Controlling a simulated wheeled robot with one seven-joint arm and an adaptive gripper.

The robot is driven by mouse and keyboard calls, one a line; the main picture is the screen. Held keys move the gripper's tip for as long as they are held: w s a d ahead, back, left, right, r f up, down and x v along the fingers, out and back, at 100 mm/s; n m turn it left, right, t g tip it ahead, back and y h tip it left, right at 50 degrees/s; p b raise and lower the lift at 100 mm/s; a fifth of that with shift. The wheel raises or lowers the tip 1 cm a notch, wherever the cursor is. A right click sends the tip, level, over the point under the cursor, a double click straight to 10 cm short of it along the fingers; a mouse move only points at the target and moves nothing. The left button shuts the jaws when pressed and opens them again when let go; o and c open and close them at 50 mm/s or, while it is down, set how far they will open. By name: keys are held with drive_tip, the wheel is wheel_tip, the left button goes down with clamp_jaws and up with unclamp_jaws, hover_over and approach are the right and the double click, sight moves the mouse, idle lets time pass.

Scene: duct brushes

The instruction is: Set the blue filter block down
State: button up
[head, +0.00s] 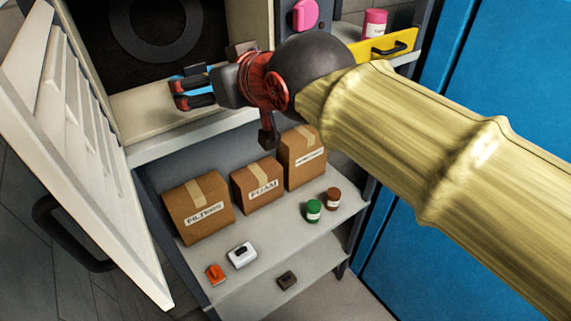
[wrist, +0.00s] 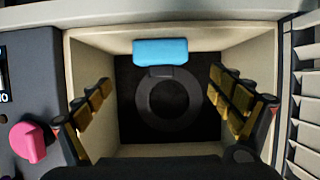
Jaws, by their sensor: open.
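The blue filter block (wrist: 167,52) shows whole in the wrist view, at the top of the box-like duct opening, against the cream wall that appears to be its floor. In the head view, only parts of the blue block (head: 195,69) show around my fingers. My gripper (head: 190,90) is at the mouth of the duct opening. In the wrist view my gripper (wrist: 160,84) is open, its fingers wide apart to the left and right, with a gap between each finger and the block. Whether the block fully rests on the surface is hard to tell.
A dark round ring (head: 155,25) is at the back of the duct. A white louvred door (head: 85,130) stands open on the left. Below, shelves hold cardboard boxes (head: 199,208), a green jar (head: 313,211) and small items. A pink knob (head: 305,14) is at the right.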

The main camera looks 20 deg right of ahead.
drive_tip(key=s+d+f+m+g+h, duration=0.1)
drive_tip(key=s+d+f+g, duration=0.1)
drive_tip(key=s+d+f, duration=0.2)
drive_tip(key=s+d+f+m+g+h, duration=0.1)
drive_tip(key=s+d+f, duration=0.3)
drive_tip(key=s+f, duration=0.5)
drive_tip(key=s+d+f+m+g+h, duration=0.1)
drive_tip(key=s+d+f+g, duration=0.3)
drive_tip(key=f, duration=0.9)
drive_tip(key=s+d, duration=0.1)
drive_tip(key=s, duration=0.1)
drive_tip(key=shift+s+f+h, duration=0.15)
drive_tip(key=shift+s+h, duration=0.15)
